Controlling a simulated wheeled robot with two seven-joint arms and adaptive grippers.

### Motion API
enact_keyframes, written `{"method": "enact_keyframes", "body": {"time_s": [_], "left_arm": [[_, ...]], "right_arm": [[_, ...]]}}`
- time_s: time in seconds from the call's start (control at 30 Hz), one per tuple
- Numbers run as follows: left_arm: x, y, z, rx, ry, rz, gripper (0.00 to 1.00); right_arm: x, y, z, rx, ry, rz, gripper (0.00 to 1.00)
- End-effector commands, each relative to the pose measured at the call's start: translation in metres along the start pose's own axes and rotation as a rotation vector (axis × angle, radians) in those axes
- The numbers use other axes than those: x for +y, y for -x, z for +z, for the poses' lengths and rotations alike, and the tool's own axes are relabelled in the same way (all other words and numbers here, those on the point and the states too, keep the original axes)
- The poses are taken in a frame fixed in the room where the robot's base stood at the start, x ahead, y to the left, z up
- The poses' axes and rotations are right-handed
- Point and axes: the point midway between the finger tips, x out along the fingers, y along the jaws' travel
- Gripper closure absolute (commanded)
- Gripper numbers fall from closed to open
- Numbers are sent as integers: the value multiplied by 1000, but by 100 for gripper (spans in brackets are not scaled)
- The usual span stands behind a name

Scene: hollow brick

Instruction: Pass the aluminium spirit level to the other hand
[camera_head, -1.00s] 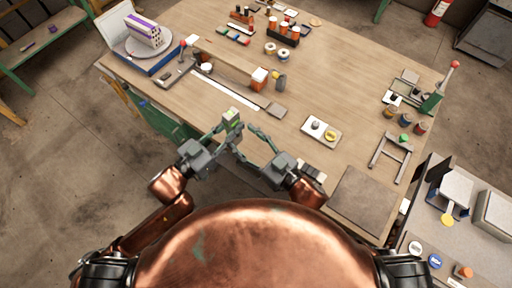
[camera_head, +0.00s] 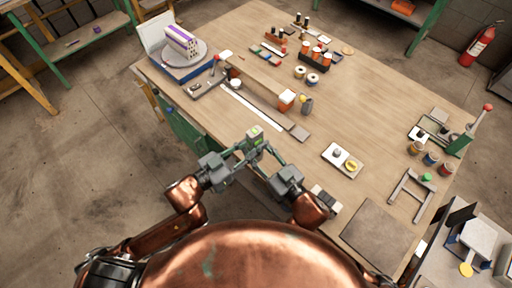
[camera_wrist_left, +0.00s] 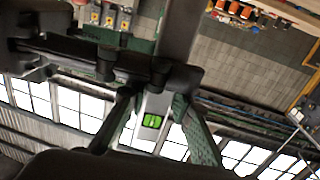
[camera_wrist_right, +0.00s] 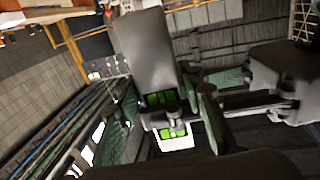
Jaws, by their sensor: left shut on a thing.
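The aluminium spirit level (camera_head: 254,138) is a short grey bar with a green vial, held up in front of the table's near edge. Its green vial shows in the left wrist view (camera_wrist_left: 152,121) and its grey body in the right wrist view (camera_wrist_right: 146,52). My left gripper (camera_head: 242,150) is shut on the level from the left. My right gripper (camera_head: 266,151) is close on the other side. In the right wrist view its fingers (camera_wrist_right: 166,112) stand on either side of the level, with gaps that look open. Exact finger contact is hard to see.
The wooden table (camera_head: 300,110) lies just beyond the grippers. On it are a white strip (camera_head: 250,108), a tray with two round items (camera_head: 342,159), a grey frame (camera_head: 411,194) and a dark flat mat (camera_head: 374,233). A turntable with a brick (camera_head: 182,42) stands at far left.

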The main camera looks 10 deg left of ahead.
Motion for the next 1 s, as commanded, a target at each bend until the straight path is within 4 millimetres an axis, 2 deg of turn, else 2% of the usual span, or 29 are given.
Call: {"method": "enact_keyframes", "body": {"time_s": [0.07, 0.47, 0.5, 0.77, 1.0], "left_arm": [[0, 0, -1, 2, -1, 1, 100], [0, 0, -1, 2, -1, 0, 100], [0, 0, -1, 2, -1, 0, 78], [0, 0, 0, 1, 0, 0, 60], [0, 0, 0, 0, 0, 0, 59]], "right_arm": [[0, 0, 0, 0, 0, 0, 72], [0, 0, 0, 0, 0, 1, 99], [0, 0, -1, 2, 1, 1, 100], [0, 0, -1, 2, 1, 0, 100], [0, 0, -1, 2, 1, 0, 100]]}}
